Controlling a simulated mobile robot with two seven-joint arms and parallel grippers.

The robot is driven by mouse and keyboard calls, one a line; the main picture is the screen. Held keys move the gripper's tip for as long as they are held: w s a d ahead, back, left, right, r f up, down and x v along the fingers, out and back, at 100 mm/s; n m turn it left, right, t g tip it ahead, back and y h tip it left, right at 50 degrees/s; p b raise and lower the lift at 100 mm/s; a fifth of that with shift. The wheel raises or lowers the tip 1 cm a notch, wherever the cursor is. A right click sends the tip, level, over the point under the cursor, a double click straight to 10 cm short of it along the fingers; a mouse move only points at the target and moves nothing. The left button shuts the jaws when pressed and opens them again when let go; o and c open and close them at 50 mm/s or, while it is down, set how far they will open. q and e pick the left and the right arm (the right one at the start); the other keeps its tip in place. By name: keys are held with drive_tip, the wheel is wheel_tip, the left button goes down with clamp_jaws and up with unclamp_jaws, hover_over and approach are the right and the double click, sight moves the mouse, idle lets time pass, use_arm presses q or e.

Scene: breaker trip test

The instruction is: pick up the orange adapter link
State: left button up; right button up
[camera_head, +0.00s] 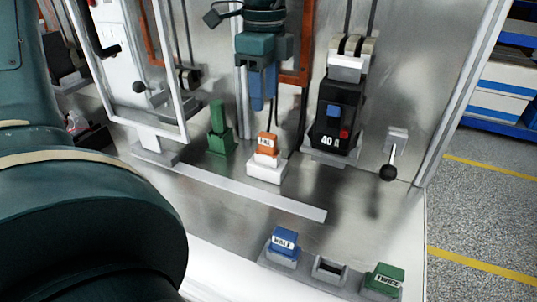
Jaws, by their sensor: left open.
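The orange adapter link (267,144), with a small white label, sits upright on a white block (266,170) on the metal floor of the cabinet. The fingers look apart from the link; how far in depth I cannot tell. My right gripper is not in view.
A green piece (219,130) stands left of the link, and a black 40 A breaker (336,115) stands right. A black-knobbed lever (392,155) is farther right. In front are a metal strip (250,196) and a grey rack (328,270) holding blue (284,241) and green (384,278) blocks.

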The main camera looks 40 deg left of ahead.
sight(267, 135)
use_arm(q)
drive_tip(key=f, duration=0.4)
drive_tip(key=f+p, duration=0.1)
drive_tip(key=f, duration=0.3)
drive_tip(key=shift+w+d, duration=0.15)
drive_tip(key=shift+w, duration=0.05)
clamp_jaws()
drive_tip(key=shift+r, duration=0.1)
